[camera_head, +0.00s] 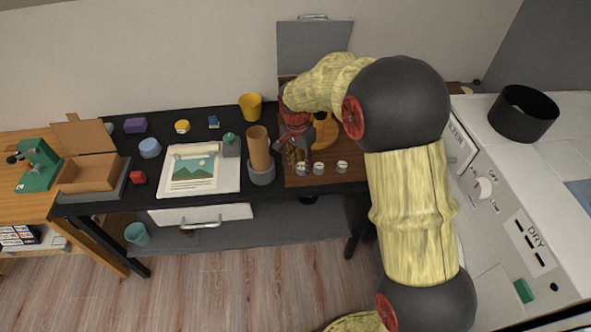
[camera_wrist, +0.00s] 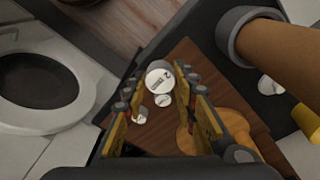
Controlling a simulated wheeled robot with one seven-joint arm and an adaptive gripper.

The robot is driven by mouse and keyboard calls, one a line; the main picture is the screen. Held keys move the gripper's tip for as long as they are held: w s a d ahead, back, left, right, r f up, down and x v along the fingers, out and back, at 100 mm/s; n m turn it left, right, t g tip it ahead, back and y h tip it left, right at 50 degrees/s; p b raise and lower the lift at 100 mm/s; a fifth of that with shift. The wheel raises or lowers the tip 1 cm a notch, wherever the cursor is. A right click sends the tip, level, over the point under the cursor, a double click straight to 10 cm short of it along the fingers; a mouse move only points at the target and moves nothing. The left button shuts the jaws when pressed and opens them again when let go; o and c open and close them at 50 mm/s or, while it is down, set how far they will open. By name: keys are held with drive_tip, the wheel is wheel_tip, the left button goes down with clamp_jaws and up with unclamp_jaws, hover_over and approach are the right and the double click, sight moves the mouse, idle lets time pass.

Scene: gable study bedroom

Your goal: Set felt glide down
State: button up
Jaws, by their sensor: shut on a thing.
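In the wrist view, my gripper (camera_wrist: 160,80) is shut on a small round white-topped piece marked "2", which I take as the felt glide (camera_wrist: 158,75). It sits between the two fingertips, above or at the edge of a brown board (camera_wrist: 185,60). Two similar white-topped pieces lie beyond it, one (camera_wrist: 163,100) close behind and one (camera_wrist: 140,117) by the left finger. In the head view, my gripper (camera_head: 297,150) is low over the left part of the board (camera_head: 350,175). Small grey-white pieces (camera_head: 319,168) stand along the board's front. I cannot tell there whether the glide touches the board.
A brown tube (camera_head: 259,145) stands in a grey holder (camera_head: 262,175) just left of the board. An orange shape (camera_head: 326,130) lies on the board. A yellow cup (camera_head: 250,106) is behind. A white appliance (camera_head: 510,190) borders the black table on the right.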

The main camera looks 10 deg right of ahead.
drive_tip(key=w+f, duration=0.2)
drive_tip(key=w+f+b, duration=0.1)
drive_tip(key=w+f, duration=0.1)
drive_tip(key=w+a+f+b, duration=0.1)
drive_tip(key=w+f, duration=0.2)
drive_tip(key=shift+w, duration=0.1)
drive_tip(key=shift+f+b, duration=0.9)
drive_tip(key=shift+f, duration=0.55)
drive_tip(key=shift+f, duration=0.2)
drive_tip(key=o, duration=0.9)
drive_tip(key=shift+a+r, duration=0.1)
drive_tip(key=r+p, duration=0.1)
drive_tip(key=r, duration=0.3)
drive_tip(key=r+p, duration=0.1)
drive_tip(key=r, duration=0.3)
drive_tip(key=a+r+p, duration=0.1)
drive_tip(key=r+p, duration=0.1)
drive_tip(key=r, duration=0.2)
drive_tip(key=shift+s+r, duration=0.1)
drive_tip(key=shift+s, duration=0.15)
